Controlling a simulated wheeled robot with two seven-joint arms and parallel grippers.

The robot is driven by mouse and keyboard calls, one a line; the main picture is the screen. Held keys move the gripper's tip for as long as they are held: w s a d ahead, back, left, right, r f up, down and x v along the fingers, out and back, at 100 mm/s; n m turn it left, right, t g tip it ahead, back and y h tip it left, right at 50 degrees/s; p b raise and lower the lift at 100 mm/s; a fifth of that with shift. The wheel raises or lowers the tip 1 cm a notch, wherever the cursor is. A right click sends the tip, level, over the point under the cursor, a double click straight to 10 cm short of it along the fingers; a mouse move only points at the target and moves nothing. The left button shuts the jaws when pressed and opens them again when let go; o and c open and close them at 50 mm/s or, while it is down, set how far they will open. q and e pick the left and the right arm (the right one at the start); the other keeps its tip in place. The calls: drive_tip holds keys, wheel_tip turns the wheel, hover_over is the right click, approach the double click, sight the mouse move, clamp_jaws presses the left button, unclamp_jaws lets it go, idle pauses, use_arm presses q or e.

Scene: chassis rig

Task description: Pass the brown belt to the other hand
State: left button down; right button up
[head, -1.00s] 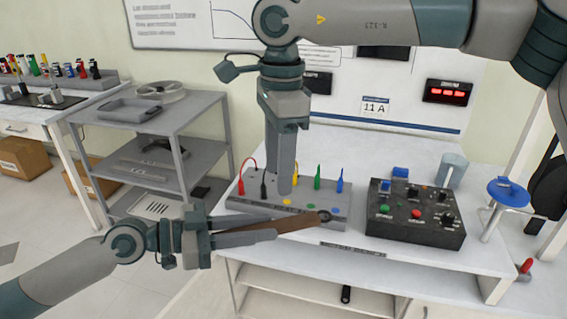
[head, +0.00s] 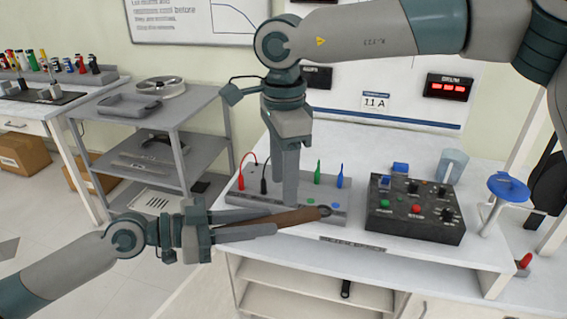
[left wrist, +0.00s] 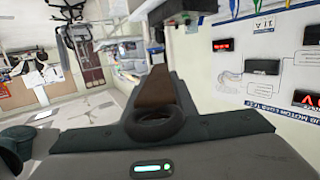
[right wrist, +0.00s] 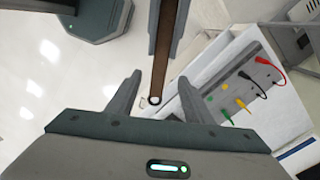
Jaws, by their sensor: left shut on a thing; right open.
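The brown belt (head: 293,218) is a flat strip with a dark ring at its free end. My left gripper (head: 262,224) is shut on it, and the ring end points right, in front of the grey terminal board. In the left wrist view the belt (left wrist: 154,82) runs between the closed fingers, with a dark ring (left wrist: 155,122) nearer the camera. My right gripper (head: 288,205) is open and points down just above the belt. In the right wrist view the belt (right wrist: 170,60) reaches in between the open fingertips (right wrist: 160,80); I see no contact.
The terminal board (head: 335,205) with coloured plugs lies behind the belt on the white table (head: 400,258). A black control box (head: 415,212) stands right of it, with a blue-topped stand (head: 508,187) beyond. A grey shelf trolley (head: 175,115) is at left.

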sight(284, 217)
wheel_tip(284, 217, down, 8)
idle(0.4)
clamp_jaws()
use_arm(q)
drive_tip(key=c, duration=1.4)
unclamp_jaws()
drive_tip(key=shift+o, duration=0.2)
drive_tip(key=v, duration=1.2)
